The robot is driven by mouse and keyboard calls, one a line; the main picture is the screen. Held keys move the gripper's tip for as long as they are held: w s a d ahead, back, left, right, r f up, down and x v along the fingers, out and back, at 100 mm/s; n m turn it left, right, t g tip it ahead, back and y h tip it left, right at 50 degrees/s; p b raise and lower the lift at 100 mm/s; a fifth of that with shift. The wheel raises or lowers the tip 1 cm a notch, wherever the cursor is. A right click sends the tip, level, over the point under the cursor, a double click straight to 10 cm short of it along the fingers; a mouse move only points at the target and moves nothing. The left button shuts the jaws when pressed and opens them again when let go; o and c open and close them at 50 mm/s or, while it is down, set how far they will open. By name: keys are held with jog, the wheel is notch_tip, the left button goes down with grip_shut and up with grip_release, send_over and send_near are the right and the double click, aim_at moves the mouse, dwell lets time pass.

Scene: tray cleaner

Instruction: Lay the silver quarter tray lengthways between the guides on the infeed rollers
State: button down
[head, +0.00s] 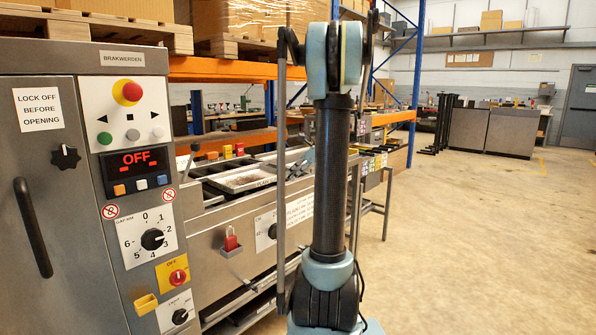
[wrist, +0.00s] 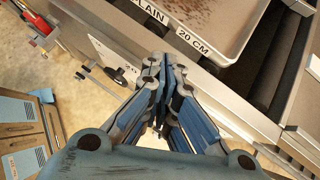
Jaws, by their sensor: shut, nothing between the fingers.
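A silver tray (head: 240,181) with brown residue lies on the machine's bench in the head view, left of my arm. Whether this is the quarter tray I cannot tell for sure. My gripper (wrist: 165,62) is shut and empty, just short of the tray's labelled rim in the picture and apart from it. Dark roller-like bars (wrist: 292,62) show right of the tray; the guides are not clear.
The control cabinet (head: 140,120) stands at the left, its display reading OFF. Blue racking (head: 416,80) stands behind. The floor at the right (head: 480,240) is clear.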

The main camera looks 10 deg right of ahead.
aim_at(269, 181)
jog(key=w+a+f, duration=0.1)
jog(key=a+f, duration=0.1)
jog(key=a, duration=0.1)
jog(key=w+a+f, duration=0.1)
jog(key=a, duration=0.1)
jog(key=shift+w, duration=0.3)
jog(key=shift+w+a, duration=0.35)
jog(key=shift+a, duration=0.2)
jog(key=shift+w+a+r, duration=0.1)
jog(key=shift+w+a, duration=0.3)
jog(key=shift+a, duration=0.4)
